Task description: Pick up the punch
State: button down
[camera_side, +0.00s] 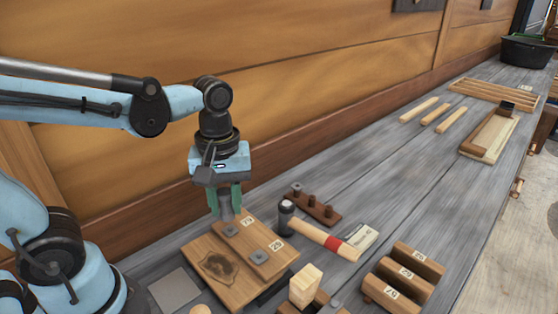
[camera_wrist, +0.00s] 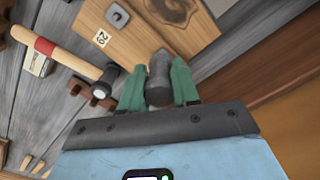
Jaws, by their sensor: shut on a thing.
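The punch (camera_wrist: 159,78) is a dark grey, round-bodied piece held between the green fingers of my gripper (camera_wrist: 158,88) in the wrist view. In the side view my gripper (camera_side: 226,200) points down over the back of a wooden board (camera_side: 205,254), with the grey punch (camera_side: 226,208) between its fingers. The gripper is shut on the punch. The punch's lower end is close to the board; I cannot tell whether it touches.
A hammer (camera_side: 325,238) with a red-banded handle lies right of the board, beside a dark peg rack (camera_side: 316,208). Numbered wooden blocks (camera_side: 405,272) and a pale upright block (camera_side: 306,284) stand in front. The wooden hull planking (camera_side: 200,130) rises behind.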

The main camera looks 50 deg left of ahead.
jog(key=s+d+r, duration=0.5)
jog(key=d+r, duration=0.3)
jog(key=shift+s, duration=0.15)
dwell(0.5)
jog(key=shift+d+r, duration=0.1)
jog(key=shift+r, duration=1.15)
jog(key=shift+r, duration=0.7)
jog(key=shift+r, duration=1)
jog(key=shift+r, duration=0.35)
jog(key=shift+r, duration=0.1)
